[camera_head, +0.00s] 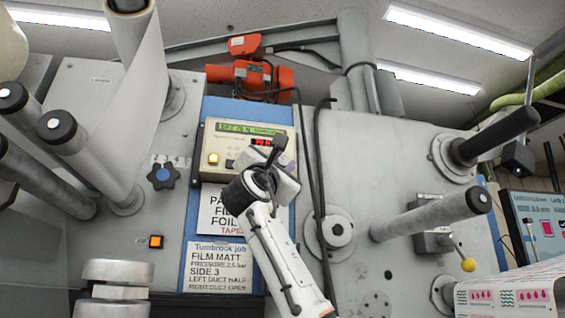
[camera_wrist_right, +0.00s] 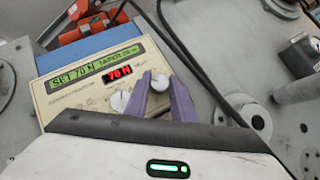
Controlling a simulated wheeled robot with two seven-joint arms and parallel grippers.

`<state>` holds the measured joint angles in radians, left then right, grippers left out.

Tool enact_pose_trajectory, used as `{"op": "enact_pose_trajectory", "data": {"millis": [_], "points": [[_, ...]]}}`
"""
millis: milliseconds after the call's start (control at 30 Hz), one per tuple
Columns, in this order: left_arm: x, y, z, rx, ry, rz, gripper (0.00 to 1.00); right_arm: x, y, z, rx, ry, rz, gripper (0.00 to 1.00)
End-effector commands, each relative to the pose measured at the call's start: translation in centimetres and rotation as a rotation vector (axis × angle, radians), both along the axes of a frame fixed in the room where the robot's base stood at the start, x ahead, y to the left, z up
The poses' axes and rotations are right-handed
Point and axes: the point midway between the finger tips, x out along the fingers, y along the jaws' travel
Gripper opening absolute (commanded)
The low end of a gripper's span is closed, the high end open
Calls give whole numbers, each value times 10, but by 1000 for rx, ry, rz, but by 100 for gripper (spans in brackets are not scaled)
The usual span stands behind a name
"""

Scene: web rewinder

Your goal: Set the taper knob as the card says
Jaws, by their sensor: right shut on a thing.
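A beige control box (camera_head: 228,137) sits on the blue panel, with a green text display (camera_wrist_right: 98,68) and a red display (camera_wrist_right: 120,73) reading 70 N. The green text starts SET 70 N and then TAPER, with a small value I cannot read surely. A job card (camera_head: 218,268) reads FILM MATT, SIDE 3. A taper card (camera_head: 220,212) above is partly hidden by my arm.
A dark star-shaped knob (camera_head: 163,175) and a lit orange button (camera_head: 156,241) are left of the panel. Black cables (camera_head: 318,190) hang just right of the control box. Rollers (camera_head: 430,215) stick out at the right and left.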

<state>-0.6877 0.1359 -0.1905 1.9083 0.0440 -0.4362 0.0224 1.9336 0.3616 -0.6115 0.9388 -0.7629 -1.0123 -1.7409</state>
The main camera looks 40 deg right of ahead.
Motion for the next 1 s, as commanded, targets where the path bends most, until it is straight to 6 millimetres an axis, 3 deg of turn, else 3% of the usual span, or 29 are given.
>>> {"op": "enact_pose_trajectory", "data": {"millis": [200,233,333,700,1000], "points": [[0,0,0,0,-1,0,0,0,0,-1,1,1,1,1],[1,0,0,0,-1,0,0,1,0,-1,1,1,1,25],[1,0,1,0,-2,0,0,0,0,0,1,1,1,42],[2,0,-3,0,-4,0,0,-1,3,-4,-1,1,2,42],[2,0,-36,0,-5,0,0,-23,41,-39,-3,-1,5,42]]}}
